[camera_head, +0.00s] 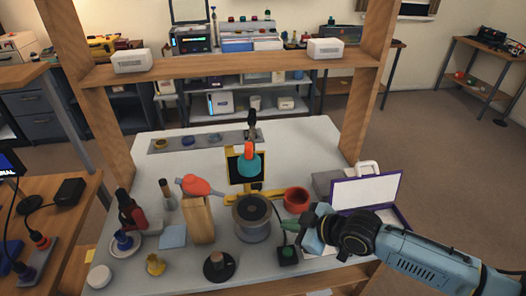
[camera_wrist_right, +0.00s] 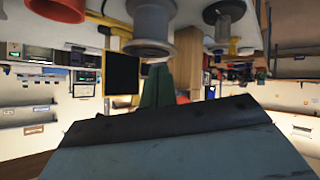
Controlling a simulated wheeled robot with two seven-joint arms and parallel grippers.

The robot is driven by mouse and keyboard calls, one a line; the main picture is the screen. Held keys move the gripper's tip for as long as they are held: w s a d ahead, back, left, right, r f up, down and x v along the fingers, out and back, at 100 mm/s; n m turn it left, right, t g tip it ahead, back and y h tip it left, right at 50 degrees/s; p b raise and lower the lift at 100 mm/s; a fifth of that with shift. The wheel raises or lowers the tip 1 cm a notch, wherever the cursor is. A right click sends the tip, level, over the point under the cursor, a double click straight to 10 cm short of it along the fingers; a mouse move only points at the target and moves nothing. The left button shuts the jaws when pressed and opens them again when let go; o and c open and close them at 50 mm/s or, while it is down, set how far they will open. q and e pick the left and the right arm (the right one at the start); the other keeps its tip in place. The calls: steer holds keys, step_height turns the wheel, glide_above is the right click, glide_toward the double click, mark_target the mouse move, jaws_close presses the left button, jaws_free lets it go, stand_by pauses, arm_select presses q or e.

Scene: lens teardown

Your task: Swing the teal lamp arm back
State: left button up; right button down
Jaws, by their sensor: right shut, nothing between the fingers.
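The teal lamp part (camera_head: 249,166) is a rounded teal piece under an orange-red cap (camera_head: 248,149). It sits in front of a yellow-framed black panel (camera_head: 232,170) near the middle of the table; a dark upright post rises behind. My right gripper (camera_head: 291,225) is shut and empty, low over the front right of the table, apart from the lamp. In the right wrist view its green fingers (camera_wrist_right: 158,84) are together, and the picture is upside down. The framed panel shows there too (camera_wrist_right: 122,73); I cannot make out the teal part. My left gripper is not in view.
A grey spool (camera_head: 253,228) stands left of the right gripper, with a red cup (camera_head: 296,200) behind. A green-buttoned black box (camera_head: 287,256) sits below the gripper. An open white-lidded case (camera_head: 367,191) is at right. Wooden posts frame the table (camera_head: 300,140), whose back right is clear.

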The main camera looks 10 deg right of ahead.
steer(key=d+r+m+t+y, duration=0.1)
steer(key=d+r+m+t, duration=0.1)
steer(key=r+m, duration=0.6)
steer(key=w+d+r+m+t+y, duration=0.1)
steer(key=r+m+t, duration=0.3)
steer(key=r+m, duration=0.4)
steer(key=shift+d+m+t+y+b, duration=0.4)
steer(key=shift+d+m, duration=0.5)
steer(key=shift+m, duration=2.5)
steer(key=shift+w, duration=0.1)
steer(key=s+a+p+x, duration=0.1)
steer(key=s+a+x, duration=0.1)
steer(key=x, duration=1)
steer(key=shift+w+a+p, duration=0.35)
steer(key=shift+w+a, duration=0.05)
steer(key=shift+a, duration=0.1)
steer(key=shift+a, duration=0.1)
